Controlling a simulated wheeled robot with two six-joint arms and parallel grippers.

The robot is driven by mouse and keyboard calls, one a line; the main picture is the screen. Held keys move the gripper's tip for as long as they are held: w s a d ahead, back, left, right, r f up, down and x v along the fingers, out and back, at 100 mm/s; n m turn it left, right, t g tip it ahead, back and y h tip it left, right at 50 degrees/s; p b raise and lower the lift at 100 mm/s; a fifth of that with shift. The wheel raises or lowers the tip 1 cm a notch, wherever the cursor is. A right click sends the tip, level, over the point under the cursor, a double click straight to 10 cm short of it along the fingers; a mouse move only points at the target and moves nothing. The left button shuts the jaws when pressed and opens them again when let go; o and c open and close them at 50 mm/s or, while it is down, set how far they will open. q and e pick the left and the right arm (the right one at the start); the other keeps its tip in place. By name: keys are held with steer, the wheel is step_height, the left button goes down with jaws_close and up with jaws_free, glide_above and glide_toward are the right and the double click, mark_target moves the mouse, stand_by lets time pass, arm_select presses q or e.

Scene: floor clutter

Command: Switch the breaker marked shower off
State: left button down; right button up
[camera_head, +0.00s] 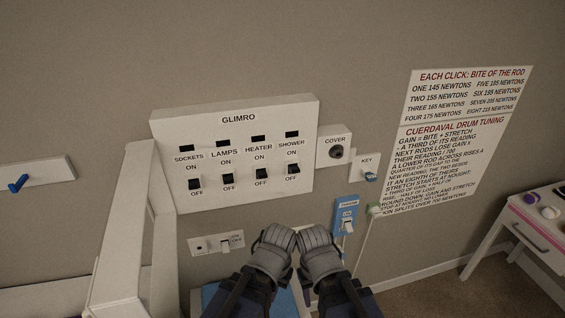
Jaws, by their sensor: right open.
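A white breaker panel (238,118) marked GLIMRO is on the wall. It has a row of switches marked SOCKETS, LAMPS, HEATER and SHOWER. Neither gripper seems to hold anything.
Right of the panel are a COVER box (336,151) with a dark knob, a KEY box (367,170) and a blue switch plate (346,218). A pale frame (135,230) stands at left. A poster (450,135) hangs right.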

mark_target(292, 167)
arm_select(q)
steer(key=shift+r, duration=0.1)
steer(key=w+r+m+t+h+p, duration=0.2)
steer(key=w+r+p, duration=0.4)
steer(key=r, duration=0.4)
steer(key=w+r+m+t+h+p, duration=0.3)
steer(key=w+r+m+p, duration=0.3)
steer(key=r+p, duration=0.3)
steer(key=w+r+m+t+h+p, duration=0.3)
steer(key=w+r+m+p, duration=0.2)
steer(key=r+p, duration=0.3)
step_height(292, 167, up, 4)
steer(key=shift+w+a+r+h, duration=0.25)
steer(key=shift+w+a+h, duration=0.15)
steer(key=shift+w, duration=0.5)
steer(key=shift+f, duration=0.1)
steer(key=shift+a+f+b+x, duration=0.25)
steer(key=shift+a+b+x, duration=0.1)
steer(key=shift+b+x, duration=1.5)
steer(key=shift+a+f+b+x, duration=0.35)
steer(key=shift+b+x, duration=0.95)
steer(key=shift+x, duration=1.1)
steer(key=shift+a+f+b+x, duration=0.2)
steer(key=shift+a+b+x, duration=0.15)
steer(key=shift+b+x, duration=1.5)
